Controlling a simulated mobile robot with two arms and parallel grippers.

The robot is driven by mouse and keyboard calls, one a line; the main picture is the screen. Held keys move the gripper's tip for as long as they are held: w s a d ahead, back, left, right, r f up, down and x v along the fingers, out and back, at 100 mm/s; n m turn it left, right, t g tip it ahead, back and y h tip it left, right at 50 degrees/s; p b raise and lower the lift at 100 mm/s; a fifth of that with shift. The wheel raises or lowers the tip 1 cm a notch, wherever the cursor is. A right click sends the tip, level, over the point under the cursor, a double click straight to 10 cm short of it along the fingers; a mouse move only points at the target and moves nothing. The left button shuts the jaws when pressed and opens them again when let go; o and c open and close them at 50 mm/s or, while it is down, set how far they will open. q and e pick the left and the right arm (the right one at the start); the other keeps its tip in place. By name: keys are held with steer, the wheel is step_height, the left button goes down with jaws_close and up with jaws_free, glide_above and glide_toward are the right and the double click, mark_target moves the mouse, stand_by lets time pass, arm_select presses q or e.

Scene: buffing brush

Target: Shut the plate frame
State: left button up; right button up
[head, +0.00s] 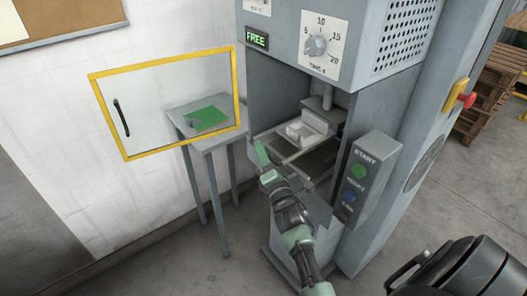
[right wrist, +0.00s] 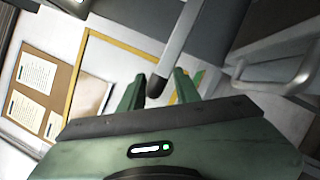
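In the head view, a yellow-edged clear panel (head: 150,85) with a black handle (head: 121,117) stands swung out to the left of the grey machine. Inside the machine's open chamber, a pale block (head: 308,130) sits over a light metal frame (head: 322,160); I cannot tell which is the plate frame. My right gripper (head: 261,158) is at the chamber's left front edge, away from the black handle. In the right wrist view, its green fingers (right wrist: 158,88) are apart, with the dark-tipped end of a grey bar (right wrist: 174,50) seen between them; contact is unclear. My left gripper is out of view.
A small side table (head: 200,105) with a green item (head: 209,119) stands behind the clear panel. A START control box (head: 361,180) stands right of the chamber. A red button (head: 468,99) is on the machine's side. Pallets (head: 490,85) stand at far right.

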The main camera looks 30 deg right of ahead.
jaws_close()
steer(key=shift+f, duration=0.1)
stand_by(1.2)
